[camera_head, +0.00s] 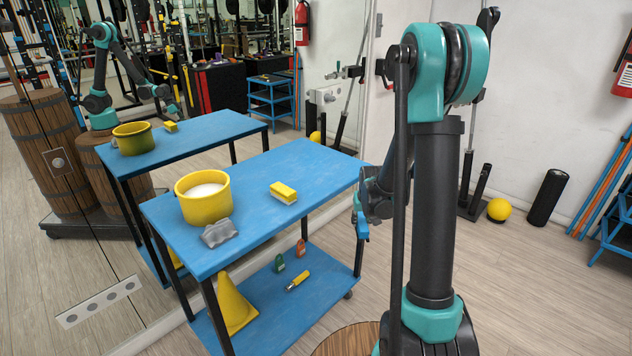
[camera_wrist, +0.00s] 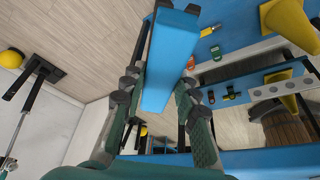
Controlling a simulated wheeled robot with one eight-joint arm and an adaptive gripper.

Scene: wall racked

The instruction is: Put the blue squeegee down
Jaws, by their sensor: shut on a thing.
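The blue squeegee (camera_wrist: 168,62) is between the fingers of my gripper (camera_wrist: 158,92) in the wrist view, and the fingers are shut on it. Its wide end points to the top of that view. In the head view my gripper (camera_head: 372,205) is beside the right end of the blue cart, largely hidden behind my arm. A small blue part of the squeegee (camera_head: 362,229) shows below it, off the cart top. The squeegee's far end is hidden in the head view.
The cart's blue top (camera_head: 310,165) bears a yellow bucket (camera_head: 203,206), a grey cloth (camera_head: 217,233) and a yellow sponge (camera_head: 283,192); its right part is bare. The lower shelf (camera_head: 262,311) holds a yellow cone (camera_head: 234,303) and several small items. A mirror stands behind the cart.

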